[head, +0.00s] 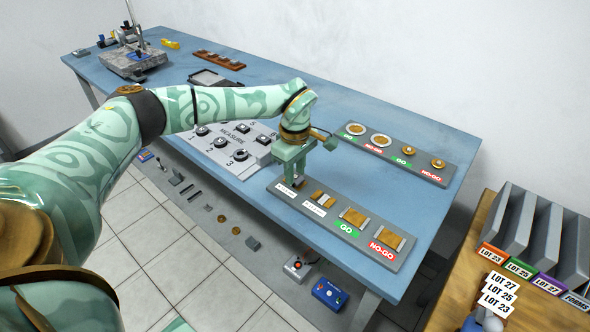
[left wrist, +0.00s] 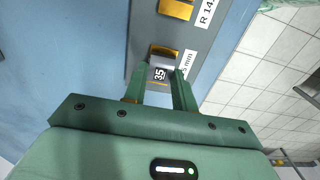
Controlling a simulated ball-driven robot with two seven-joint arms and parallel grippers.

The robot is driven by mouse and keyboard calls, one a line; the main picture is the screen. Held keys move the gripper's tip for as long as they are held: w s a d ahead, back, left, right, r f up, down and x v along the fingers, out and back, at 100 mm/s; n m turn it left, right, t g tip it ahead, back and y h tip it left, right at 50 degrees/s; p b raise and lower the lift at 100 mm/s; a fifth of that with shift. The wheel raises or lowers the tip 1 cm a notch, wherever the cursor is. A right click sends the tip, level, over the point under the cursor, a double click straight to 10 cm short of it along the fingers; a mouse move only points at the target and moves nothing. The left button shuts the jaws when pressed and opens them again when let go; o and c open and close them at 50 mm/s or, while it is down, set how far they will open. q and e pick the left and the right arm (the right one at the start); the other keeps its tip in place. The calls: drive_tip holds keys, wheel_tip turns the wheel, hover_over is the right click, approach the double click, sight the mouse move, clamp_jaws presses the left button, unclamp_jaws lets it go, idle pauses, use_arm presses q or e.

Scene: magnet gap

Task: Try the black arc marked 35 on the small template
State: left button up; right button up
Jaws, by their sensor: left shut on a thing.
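My left gripper (head: 288,172) is over the left end of the grey gauge board (head: 372,252) in the head view. In the left wrist view its fingers (left wrist: 160,82) are shut on the dark arc marked 35 (left wrist: 160,73), with the number facing the camera. I cannot tell whether arc and block touch. My right gripper is not in view.
The second gold template (head: 323,198) and the GO (head: 354,217) and NO-GO (head: 388,237) gauges sit along the same board. A ring-gauge board (head: 400,152) lies behind. The light MEASURE block (head: 228,148) is to the left. Blue table (head: 350,120) is clear between the boards.

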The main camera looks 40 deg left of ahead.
use_arm(q)
drive_tip(key=shift+f, duration=0.2)
drive_tip(key=o, duration=1)
drive_tip(key=c, duration=0.5)
drive_tip(key=shift+r, duration=0.1)
drive_tip(key=shift+r+p, duration=2)
drive_tip(key=shift+r, duration=0.2)
